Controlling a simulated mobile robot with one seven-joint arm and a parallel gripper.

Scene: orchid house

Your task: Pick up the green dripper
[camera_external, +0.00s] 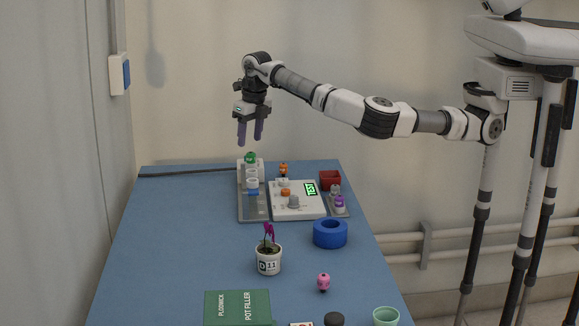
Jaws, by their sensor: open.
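The green dripper (250,157) appears as a small green-topped piece at the back of the table, at the far end of a grey tray (254,208). A white block (241,168) is around or behind it; I cannot tell which, and its lower part is unclear. My gripper (250,141) points down with its two purple fingers apart and nothing between them. In the picture it is just above the green dripper, with a small gap; the true height and depth are hard to judge.
A white cup (252,183) stands close in front of the dripper. A white device (298,207) with a lit display is to the right. A red box (330,179), blue ring (330,234), potted orchid (268,262) and pink dripper (323,282) stand nearby.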

